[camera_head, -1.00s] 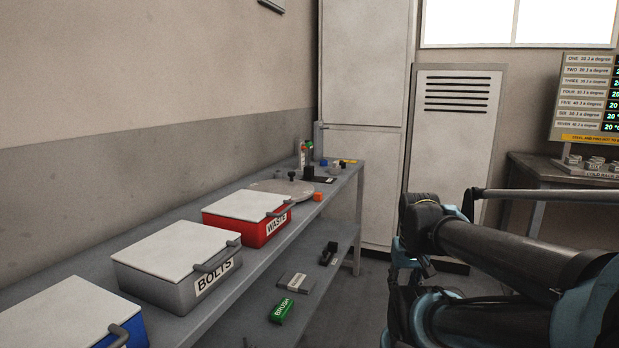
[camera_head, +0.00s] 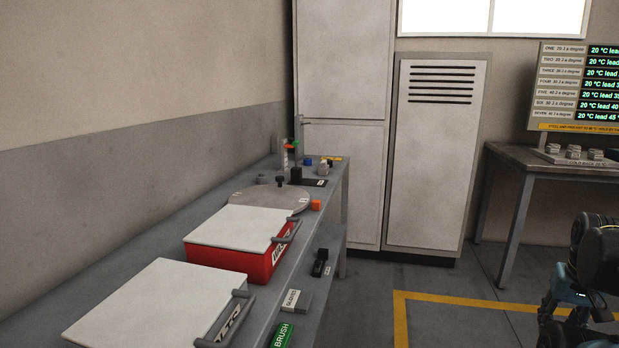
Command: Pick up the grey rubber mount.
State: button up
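No thing can be surely picked out as the grey rubber mount. A small grey piece (camera_head: 262,179) stands at the back edge of the round grey plate on the bench, and a pale grey small piece (camera_head: 323,168) stands farther along near the bench's end. Both are too small to identify. Part of my own dark arm shows at the right edge, well away from the bench.
The bench (camera_head: 265,310) runs along the left wall. It holds a red lidded bin (camera_head: 232,262), a grey lidded bin (camera_head: 225,322), the round plate (camera_head: 245,202), an orange cube (camera_head: 316,205) and a black block (camera_head: 296,175). Floor right of it is clear.

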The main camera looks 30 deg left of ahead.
aim_at(261, 179)
jog(key=z, duration=0.75)
jog(key=i, duration=1.85)
jog(key=u, duration=3.25)
jog(key=i, duration=1)
jog(key=z, duration=0.05)
